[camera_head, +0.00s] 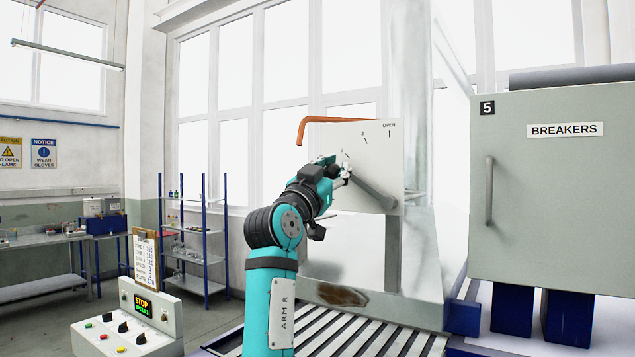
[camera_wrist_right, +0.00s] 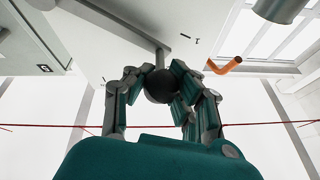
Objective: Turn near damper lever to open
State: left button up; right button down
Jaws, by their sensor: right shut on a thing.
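The damper lever is a grey bar (camera_head: 372,190) on a pale plate (camera_head: 392,157) with marks lettered 2, 3 and OPEN. The bar runs up and left from its pivot at the plate's lower right, and its outer end lies just below mark 2, well left of OPEN. My right gripper (camera_head: 343,172) is at this outer end. In the right wrist view my right gripper (camera_wrist_right: 158,88) is shut on the lever's dark round knob (camera_wrist_right: 159,86), with fingers on both sides. Any lower marks are hidden behind my arm. My left gripper is not in view.
An orange bent pipe (camera_head: 335,120) sticks out at the plate's upper left. A grey breaker cabinet (camera_head: 570,185) stands to the right. A control box (camera_head: 128,318) showing STOP and blue shelves (camera_head: 195,235) stand to the left. A slatted grate (camera_head: 360,333) lies below.

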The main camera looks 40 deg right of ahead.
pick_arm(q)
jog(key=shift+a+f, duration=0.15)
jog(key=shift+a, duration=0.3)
pick_arm(e)
jog(key=shift+s+d+r+m+g+h, duration=0.1)
jog(key=shift+s+d+r+m+g, duration=0.55)
jog(key=shift+s+m+g, duration=1.35)
jog(key=shift+s+d+r+m+g+h, duration=0.1)
jog(key=shift+s+d+r+m+g, duration=0.65)
jog(key=shift+m, duration=2.45)
jog(key=shift+s+d+r+m+g+h, duration=0.1)
jog(key=shift+s+d+r+m+g, duration=0.5)
jog(key=shift+s+m+g, duration=1.45)
jog(key=shift+w+a+m+t, duration=0.1)
jog(key=shift+w+m+t, duration=0.5)
jog(key=shift+t, duration=0.3)
jog(key=c, duration=1.6)
grip_release()
jog(key=o, duration=0.6)
jog(key=shift+s+a+r, duration=0.15)
jog(key=shift+a+r, duration=0.15)
jog(key=shift+a, duration=0.25)
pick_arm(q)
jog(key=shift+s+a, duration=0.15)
pick_arm(e)
jog(key=shift+d, duration=0.15)
